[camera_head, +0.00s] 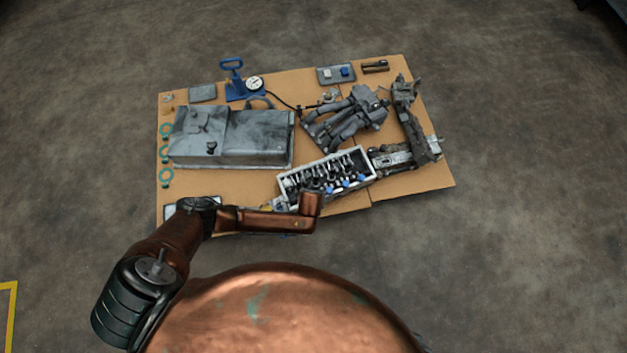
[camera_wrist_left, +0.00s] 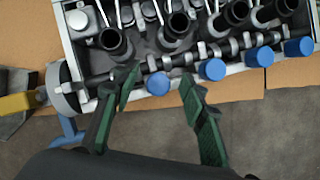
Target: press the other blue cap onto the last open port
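A long engine block with a pale housing (camera_head: 283,185) lies at the front of the board, with blue caps along its near side. In the left wrist view, several round blue caps line the near edge, one (camera_wrist_left: 212,69) right of the gripper and others (camera_wrist_left: 259,57) (camera_wrist_left: 299,47) further right. The leftmost blue cap (camera_wrist_left: 158,83) shows between the fingers of my left gripper (camera_wrist_left: 160,78). The fingers are spread, with visible gaps on both sides of it. I cannot tell how firmly this cap is seated. In the head view my left wrist hides the gripper. My right gripper is not in view.
A grey metal cover (camera_head: 255,145) lies left of the block, with a manifold (camera_head: 345,118) behind it. A blue hand pump with gauge (camera_head: 236,90) and a tray (camera_head: 322,78) holding white and blue pieces stand at the back. Teal rings (camera_head: 166,176) lie along the left edge.

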